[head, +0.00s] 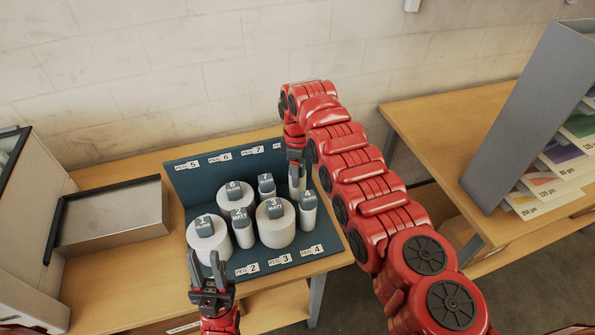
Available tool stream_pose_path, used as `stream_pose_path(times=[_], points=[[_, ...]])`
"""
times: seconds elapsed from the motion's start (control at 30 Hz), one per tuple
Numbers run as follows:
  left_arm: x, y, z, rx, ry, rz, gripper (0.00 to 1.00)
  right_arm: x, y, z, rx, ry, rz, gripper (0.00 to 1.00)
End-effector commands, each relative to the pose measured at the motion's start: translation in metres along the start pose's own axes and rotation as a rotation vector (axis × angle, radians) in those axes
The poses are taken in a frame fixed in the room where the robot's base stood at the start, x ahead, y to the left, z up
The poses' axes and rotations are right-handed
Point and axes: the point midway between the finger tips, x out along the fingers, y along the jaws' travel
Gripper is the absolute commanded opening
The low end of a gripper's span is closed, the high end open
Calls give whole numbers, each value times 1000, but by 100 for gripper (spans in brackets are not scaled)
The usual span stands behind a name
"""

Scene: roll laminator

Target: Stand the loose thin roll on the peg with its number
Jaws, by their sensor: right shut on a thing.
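A dark blue rack (178,180) holds white rolls with numbered caps. Thick rolls 1 (208,247), 3 (277,236) and 6 (229,203) and thin rolls 2 (243,236), 4 (308,217) and 7 (267,188) stand upright in it. My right gripper (297,166) points down at the rack's back right and is shut on a thin white roll (295,186). That roll looks upright, behind roll 4. Its number and lower end are hidden, so I cannot tell whether it is on a peg. My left gripper (205,262) is open and empty in front of roll 1.
Peg labels run along the rack's back wall (220,157) and front edge (279,259); the front left label is hidden. A grey tray (112,220) and a machine (25,240) are at left. A grey sample stand (530,115) is on the right table.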

Motion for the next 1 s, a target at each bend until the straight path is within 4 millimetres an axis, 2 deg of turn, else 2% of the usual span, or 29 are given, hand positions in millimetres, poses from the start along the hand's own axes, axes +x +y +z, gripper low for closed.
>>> stream_pose_path(times=[1.0], points=[[-32, 2, 5, 0, 0, 0, 33, 28, 1, 0, 1, 1, 2, 4]])
